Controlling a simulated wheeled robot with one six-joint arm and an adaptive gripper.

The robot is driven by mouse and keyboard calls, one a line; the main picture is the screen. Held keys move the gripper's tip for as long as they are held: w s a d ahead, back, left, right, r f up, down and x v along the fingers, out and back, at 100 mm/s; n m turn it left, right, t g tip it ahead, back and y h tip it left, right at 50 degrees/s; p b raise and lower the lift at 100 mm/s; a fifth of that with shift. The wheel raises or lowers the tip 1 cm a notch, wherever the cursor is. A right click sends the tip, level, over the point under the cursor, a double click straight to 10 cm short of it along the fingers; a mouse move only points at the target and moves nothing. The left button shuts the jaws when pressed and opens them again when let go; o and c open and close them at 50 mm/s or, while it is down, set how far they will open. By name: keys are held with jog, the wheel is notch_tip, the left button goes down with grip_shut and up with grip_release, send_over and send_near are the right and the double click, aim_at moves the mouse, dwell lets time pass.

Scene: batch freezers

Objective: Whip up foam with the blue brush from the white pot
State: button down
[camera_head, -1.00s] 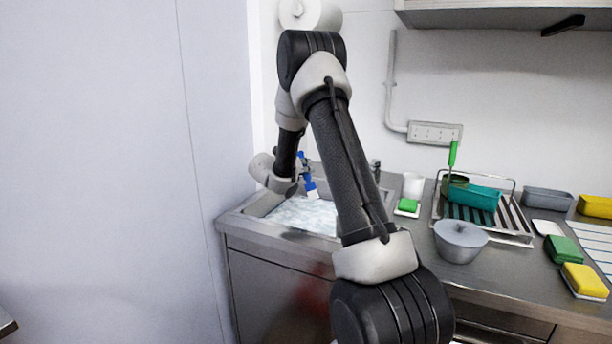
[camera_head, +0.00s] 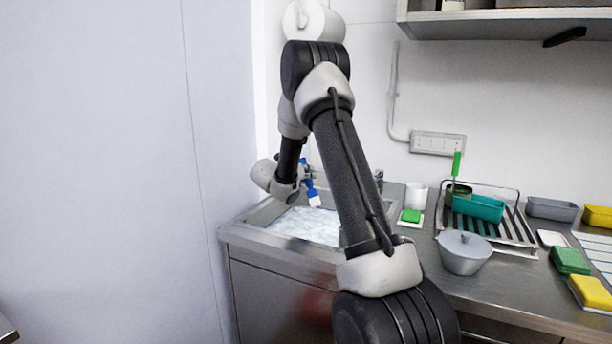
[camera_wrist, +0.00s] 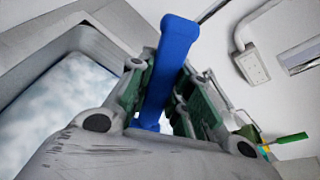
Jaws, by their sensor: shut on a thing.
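My gripper (camera_wrist: 168,95) is shut on the handle of the blue brush (camera_wrist: 176,55). In the head view the brush (camera_head: 309,188) hangs tilted over the sink, with its white bristle end (camera_head: 314,201) lowest. Whether the bristles touch the foam cannot be told. White foam (camera_head: 305,224) covers the sink basin; it also shows at the left of the wrist view (camera_wrist: 62,100). My forearm partly hides the sink's right side.
Wall panels (camera_head: 120,170) close off the left. A tap (camera_head: 378,180) is behind.

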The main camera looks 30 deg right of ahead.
aim_at(306, 161)
jog(key=shift+r, duration=2.5)
